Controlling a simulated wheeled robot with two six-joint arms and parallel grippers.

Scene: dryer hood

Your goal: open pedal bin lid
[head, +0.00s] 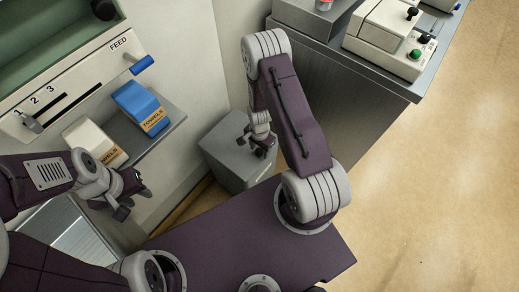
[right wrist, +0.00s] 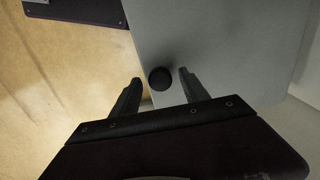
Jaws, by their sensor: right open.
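The pedal bin is a grey box (head: 222,150) on the floor against the wall, in the middle of the head view. Its flat grey lid (right wrist: 225,45) looks closed and fills much of the right wrist view. A round black knob (right wrist: 160,78) shows at the lid's edge. My right gripper (head: 264,150) is over the bin's right side. In the right wrist view its two fingers are open, one on each side of the knob; I cannot tell whether they touch it. My left gripper (head: 131,200) is away to the left, looks open and appears empty.
A grey metal cabinet (head: 335,95) stands right of the bin. Brown floor is clear at the right.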

